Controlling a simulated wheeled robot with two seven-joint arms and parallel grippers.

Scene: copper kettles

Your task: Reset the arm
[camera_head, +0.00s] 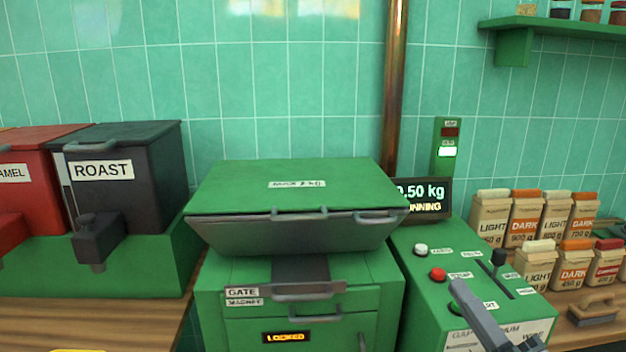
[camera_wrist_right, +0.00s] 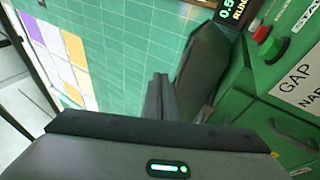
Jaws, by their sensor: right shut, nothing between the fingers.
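My right gripper (camera_head: 460,288) reaches in from the bottom right and hangs over the green control panel (camera_head: 420,252), beside the START label. Its fingers are shut with nothing between them. In the right wrist view the closed dark fingers (camera_wrist_right: 160,98) point away from the camera, and the red button (camera_wrist_right: 266,46) shows to their right. In the head view the panel carries a white button (camera_head: 421,249), a red button (camera_head: 438,274) and a dark lever (camera_head: 498,258). A green button (camera_head: 462,308) is partly hidden by the gripper. My left gripper is not in view.
A green machine with a lidded hopper (camera_head: 290,183) and a lit "LOCKED" sign (camera_head: 285,337) stands in the middle. A display (camera_head: 430,198) reads "RUNNING". A black ROAST bin (camera_head: 140,150) is left. Coffee bags (camera_head: 490,217) and a brush (camera_head: 595,310) are right.

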